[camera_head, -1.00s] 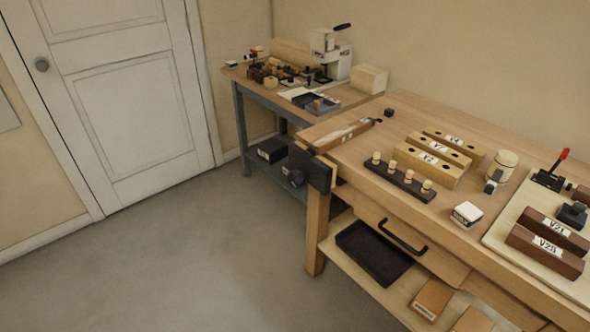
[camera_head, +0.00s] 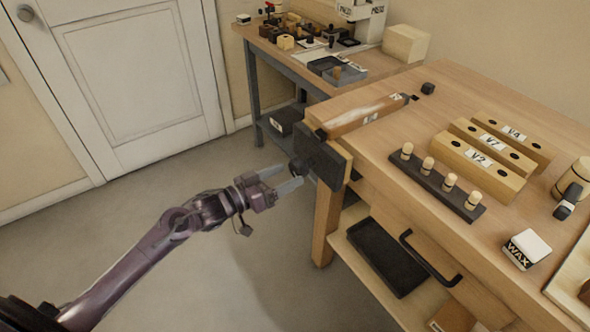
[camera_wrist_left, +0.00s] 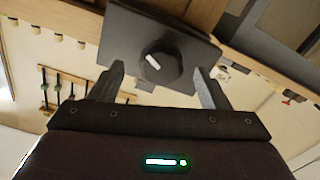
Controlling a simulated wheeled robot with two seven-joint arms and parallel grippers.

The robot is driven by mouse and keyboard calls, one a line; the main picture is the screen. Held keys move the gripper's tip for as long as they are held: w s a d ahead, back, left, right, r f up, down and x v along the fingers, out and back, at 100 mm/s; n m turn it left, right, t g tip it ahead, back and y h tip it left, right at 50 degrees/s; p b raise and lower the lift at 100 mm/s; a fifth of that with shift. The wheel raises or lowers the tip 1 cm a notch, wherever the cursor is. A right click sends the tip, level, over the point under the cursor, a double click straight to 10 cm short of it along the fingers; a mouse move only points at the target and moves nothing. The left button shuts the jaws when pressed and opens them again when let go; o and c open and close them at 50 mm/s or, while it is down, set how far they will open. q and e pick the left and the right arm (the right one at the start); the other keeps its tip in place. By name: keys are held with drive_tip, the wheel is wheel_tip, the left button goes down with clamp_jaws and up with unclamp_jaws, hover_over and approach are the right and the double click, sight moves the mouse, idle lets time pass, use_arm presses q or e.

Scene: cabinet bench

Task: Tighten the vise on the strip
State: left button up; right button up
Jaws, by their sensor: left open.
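The vise (camera_head: 322,157) is a dark plate on the left end of the wooden bench. Its round black knob (camera_wrist_left: 162,62) with a white mark shows in the left wrist view. A wooden strip (camera_head: 362,114) with a pale patch lies on the bench top behind the vise; whether the jaws touch it I cannot tell. My left gripper (camera_head: 284,180) is open in front of the vise. In the left wrist view its two fingers (camera_wrist_left: 160,88) stand on either side of the knob, apart from it. My right gripper is not in view.
Labelled wooden blocks (camera_head: 480,158), a dark peg rack (camera_head: 436,187) and a wax block (camera_head: 525,249) sit on the bench top. A drawer handle (camera_head: 428,258) juts from the bench front. A second bench (camera_head: 290,66) with tools stands behind. Floor at left is clear.

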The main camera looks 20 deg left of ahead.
sight(294, 172)
use_arm(q)
drive_tip(key=shift+x, duration=1.8)
drive_tip(key=shift+f, duration=0.1)
drive_tip(key=c, duration=1)
drive_tip(key=shift+o, duration=0.2)
drive_tip(key=shift+m, duration=0.3)
